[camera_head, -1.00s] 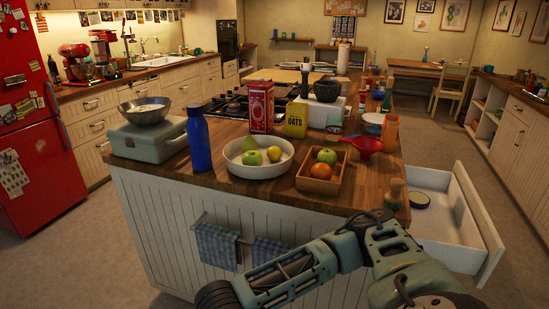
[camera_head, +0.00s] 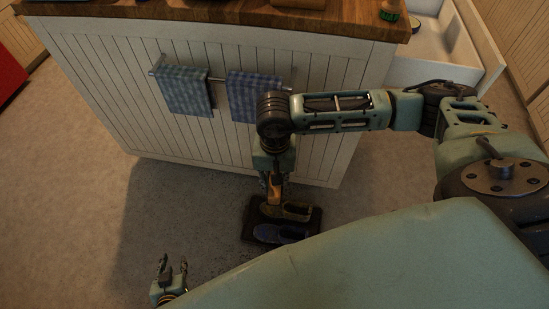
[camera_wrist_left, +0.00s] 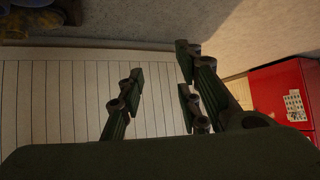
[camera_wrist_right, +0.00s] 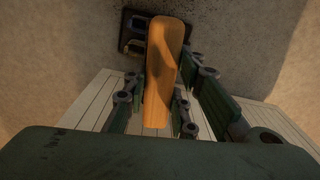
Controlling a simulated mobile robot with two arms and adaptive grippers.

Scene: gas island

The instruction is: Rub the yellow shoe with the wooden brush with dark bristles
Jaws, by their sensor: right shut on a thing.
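On the floor, a dark tray (camera_head: 249,218) holds a yellowish shoe (camera_head: 296,210) and a blue shoe (camera_head: 282,233) side by side. My right gripper (camera_head: 274,182) points down over the tray and is shut on the wooden brush (camera_wrist_right: 165,65). The brush's orange-brown wood also shows in the head view (camera_head: 274,191), near the yellow shoe; I cannot tell whether it touches it. Its bristles are hidden. In the right wrist view, the brush covers part of the tray (camera_wrist_right: 128,20). My left gripper (camera_head: 172,263) is open and empty, low at the left of the tray.
The white island panel (camera_head: 330,120) stands just behind the tray, with two checked towels (camera_head: 184,92) on a rail. An open drawer (camera_head: 440,70) juts out at right. A green-bristled brush (camera_head: 389,10) stands on the counter's corner. Floor (camera_head: 80,220) is clear at left.

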